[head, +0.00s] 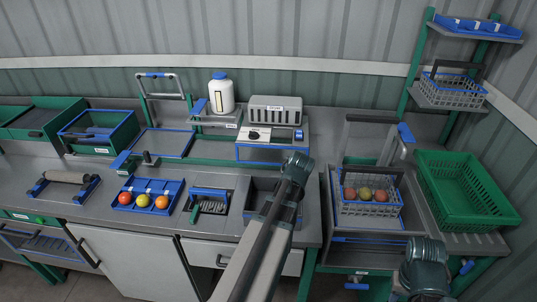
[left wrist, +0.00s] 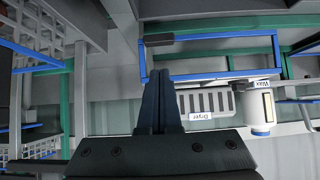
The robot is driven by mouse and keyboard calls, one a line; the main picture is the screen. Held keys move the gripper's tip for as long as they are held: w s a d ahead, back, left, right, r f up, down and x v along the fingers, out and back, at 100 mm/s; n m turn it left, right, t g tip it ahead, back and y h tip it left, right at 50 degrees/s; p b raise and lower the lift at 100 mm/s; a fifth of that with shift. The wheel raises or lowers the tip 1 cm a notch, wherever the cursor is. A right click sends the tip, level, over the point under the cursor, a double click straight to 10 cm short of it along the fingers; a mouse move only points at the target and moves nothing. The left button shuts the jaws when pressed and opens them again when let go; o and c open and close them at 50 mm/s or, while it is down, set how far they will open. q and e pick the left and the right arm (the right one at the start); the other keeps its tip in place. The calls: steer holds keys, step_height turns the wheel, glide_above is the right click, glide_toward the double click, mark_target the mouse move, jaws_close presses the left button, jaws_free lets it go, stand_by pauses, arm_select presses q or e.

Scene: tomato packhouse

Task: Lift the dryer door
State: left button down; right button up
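The dryer (head: 276,109) is a grey slotted box on the back of the bench. Below it is a white panel with a knob (head: 254,135) and the blue-framed door (head: 238,153). In the left wrist view, which is upside down, the labelled dryer (left wrist: 203,104) and the blue door frame (left wrist: 225,35) show with a dark bar handle (left wrist: 173,37). The door looks down. My left gripper (left wrist: 160,75) has its fingers together with nothing seen between them, apart from the handle. In the head view my left arm's wrist hides its fingers.
A white bottle (head: 221,94) stands left of the dryer. A grey crate with fruit (head: 367,209) and a green crate (head: 466,192) are at the right. A blue tray of fruit (head: 147,200) and a brush unit (head: 208,203) lie on the bench front.

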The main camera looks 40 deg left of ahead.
arm_select(q)
steer(key=shift+r, duration=0.15)
steer(key=shift+s+d, duration=0.5)
steer(key=shift+s, duration=0.35)
steer(key=shift+s+d, duration=0.55)
steer(key=shift+s, duration=0.3)
steer(key=shift+s+d, duration=0.5)
steer(key=shift+s, duration=0.35)
